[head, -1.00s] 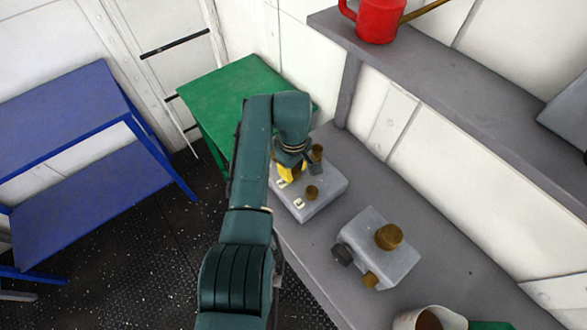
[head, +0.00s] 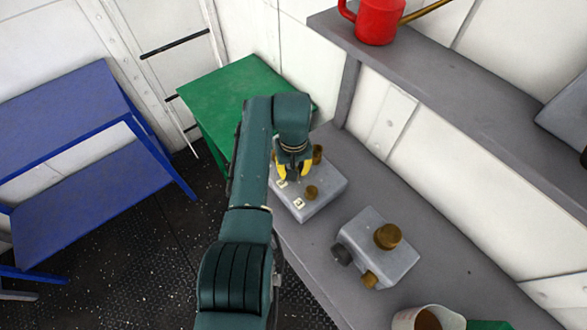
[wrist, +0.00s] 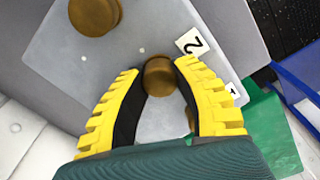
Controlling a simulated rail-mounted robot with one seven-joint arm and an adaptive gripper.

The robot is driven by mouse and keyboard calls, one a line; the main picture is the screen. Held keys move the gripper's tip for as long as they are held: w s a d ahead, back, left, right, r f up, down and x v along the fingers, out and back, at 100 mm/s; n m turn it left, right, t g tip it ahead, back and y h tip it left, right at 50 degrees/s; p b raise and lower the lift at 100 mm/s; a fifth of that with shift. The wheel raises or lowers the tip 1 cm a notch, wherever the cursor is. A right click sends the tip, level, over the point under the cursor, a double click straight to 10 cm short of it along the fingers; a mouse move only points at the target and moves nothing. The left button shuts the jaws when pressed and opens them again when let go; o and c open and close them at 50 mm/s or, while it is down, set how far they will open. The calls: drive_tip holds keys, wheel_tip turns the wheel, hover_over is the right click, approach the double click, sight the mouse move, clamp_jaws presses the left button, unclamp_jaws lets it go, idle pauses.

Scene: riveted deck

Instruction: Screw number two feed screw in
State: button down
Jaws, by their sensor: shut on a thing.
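My gripper (wrist: 150,75) has yellow fingers with dark pads. It is shut on a round brown knob-headed screw, the number two feed screw (wrist: 158,78), beside the label marked 2 (wrist: 192,42). In the head view my gripper (head: 294,174) points down over the grey block (head: 325,197); the held screw cannot be made out there. A larger-looking brown knob (wrist: 95,12) stands at the top of the wrist view. A label that looks like 1 (wrist: 233,90) is partly hidden by a finger. The held screw's lower part and depth are hidden.
A second grey block (head: 365,245) with brown knobs (head: 388,236) stands to the right on the grey bench (head: 450,270). A light cup (head: 445,318) is at the bottom edge. A red watering can (head: 380,18) sits on the shelf. A green table (head: 225,90) stands behind.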

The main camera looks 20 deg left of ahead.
drive_tip(key=m, duration=0.4)
drive_tip(key=shift+m, duration=0.3)
drive_tip(key=m, duration=0.3)
drive_tip(key=shift+r+m, duration=0.1)
drive_tip(key=shift+m, duration=0.2)
drive_tip(key=m, duration=0.4)
drive_tip(key=shift+m, duration=0.3)
drive_tip(key=m, duration=0.3)
drive_tip(key=shift+m, duration=0.3)
drive_tip(key=m, duration=1.2)
drive_tip(key=shift+r, duration=0.1)
drive_tip(key=c, duration=0.7)
unclamp_jaws()
drive_tip(key=shift+c, duration=0.2)
